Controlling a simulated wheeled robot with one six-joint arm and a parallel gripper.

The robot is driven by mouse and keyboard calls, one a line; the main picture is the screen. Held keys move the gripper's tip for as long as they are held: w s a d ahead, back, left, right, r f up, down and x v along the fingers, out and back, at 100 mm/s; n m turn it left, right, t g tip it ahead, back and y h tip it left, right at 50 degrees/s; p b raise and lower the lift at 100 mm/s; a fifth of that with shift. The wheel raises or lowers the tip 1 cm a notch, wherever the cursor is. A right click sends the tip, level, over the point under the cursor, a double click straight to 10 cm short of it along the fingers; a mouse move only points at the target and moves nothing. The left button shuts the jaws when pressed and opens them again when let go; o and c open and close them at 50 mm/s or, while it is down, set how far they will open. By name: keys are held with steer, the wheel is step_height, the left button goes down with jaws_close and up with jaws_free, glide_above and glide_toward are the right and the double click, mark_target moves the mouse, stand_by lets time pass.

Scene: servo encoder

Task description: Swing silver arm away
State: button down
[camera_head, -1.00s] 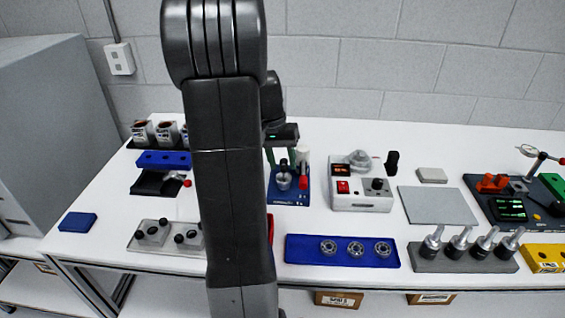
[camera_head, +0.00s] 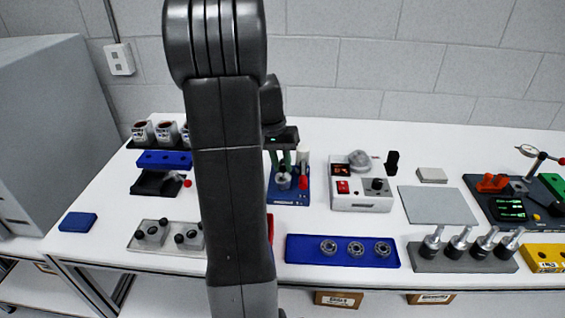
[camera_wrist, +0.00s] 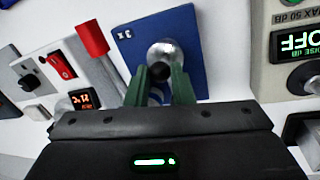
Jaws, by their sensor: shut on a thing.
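My gripper (camera_wrist: 160,82) has two green fingers and is low over a blue fixture (camera_wrist: 205,50). The fingers close on a small black knob (camera_wrist: 162,70) in front of a round silver part (camera_wrist: 165,52). A silver arm (camera_wrist: 108,78) with a red handle (camera_wrist: 92,38) lies to the left of the fingers in the wrist view, apart from them. In the head view the blue fixture (camera_head: 288,197) stands behind the blue bearing tray, with the green fingers (camera_head: 287,158) above it. My arm hides the area left of it.
A white unit with a red switch (camera_head: 345,205) stands close to the right of the fixture. A blue tray with bearings (camera_head: 300,252) lies in front. A grey cabinet (camera_head: 45,130) stands at the far left.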

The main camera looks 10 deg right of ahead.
steer(key=m, duration=0.1)
steer(key=a+m+p, duration=0.1)
steer(key=m, duration=0.1)
steer(key=shift+w+a+r+g, duration=0.15)
steer(key=shift+w+a+g, duration=0.15)
steer(key=shift+w, duration=0.1)
steer(key=m, duration=0.1)
steer(key=w+a+m+p, duration=0.1)
steer(key=m+y, duration=0.1)
steer(key=shift+w+a+m, duration=0.2)
steer(key=shift+a+m, duration=0.05)
steer(key=shift+m, duration=0.15)
steer(key=shift+w+a+m+g+y+p, duration=0.1)
steer(key=shift+w+a+m+y+p, duration=0.15)
steer(key=shift+w+m+p, duration=0.7)
steer(key=shift+w+a+m+g+y+p, duration=0.15)
steer(key=shift+w+m, duration=0.25)
steer(key=shift+m, duration=1.25)
steer(key=shift+w+a+m+g+y+p, duration=0.1)
steer(key=shift+w+a+m+y+p, duration=0.35)
steer(key=shift+m, duration=0.85)
steer(key=shift+w+d, duration=0.15)
steer(key=shift+w, duration=0.1)
steer(key=c, duration=1.3)
jaws_free()
steer(key=shift+o, duration=0.2)
steer(key=v, duration=1.3)
steer(key=shift+r+b, duration=0.3)
steer(key=shift+r, duration=0.05)
